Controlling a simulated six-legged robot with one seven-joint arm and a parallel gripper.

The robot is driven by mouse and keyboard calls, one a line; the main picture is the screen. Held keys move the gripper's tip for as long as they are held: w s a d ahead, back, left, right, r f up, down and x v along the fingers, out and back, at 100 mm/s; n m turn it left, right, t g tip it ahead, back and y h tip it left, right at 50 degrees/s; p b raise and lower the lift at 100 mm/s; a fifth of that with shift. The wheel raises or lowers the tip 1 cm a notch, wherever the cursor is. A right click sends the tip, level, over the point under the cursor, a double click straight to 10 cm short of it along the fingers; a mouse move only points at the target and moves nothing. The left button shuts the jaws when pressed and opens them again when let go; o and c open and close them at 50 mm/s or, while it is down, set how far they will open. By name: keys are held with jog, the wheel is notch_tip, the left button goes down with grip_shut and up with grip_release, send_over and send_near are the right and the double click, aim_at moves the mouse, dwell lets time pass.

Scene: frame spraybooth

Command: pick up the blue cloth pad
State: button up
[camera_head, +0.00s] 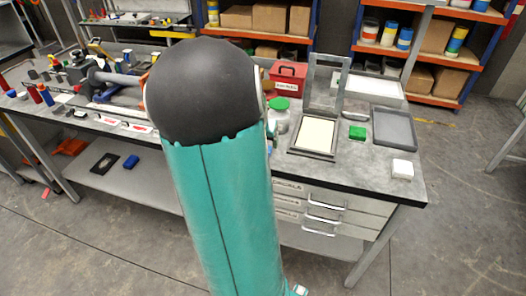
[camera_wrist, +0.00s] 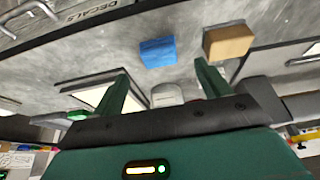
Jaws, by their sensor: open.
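The blue cloth pad (camera_wrist: 158,52) lies on the grey bench top in the wrist view, just beyond my fingertips and above the gap between them. A tan block (camera_wrist: 228,42) lies close beside it on the right, with a small gap. My gripper (camera_wrist: 164,78) has its two green fingers spread wide, with nothing held between them. The fingers are apart from the pad. In the head view my arm's teal link and black joint hide my gripper and that part of the bench.
Another blue item (camera_head: 130,161) lies on the lower shelf.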

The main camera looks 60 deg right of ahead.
jog(key=shift+x, duration=2.65)
jog(key=c, duration=1)
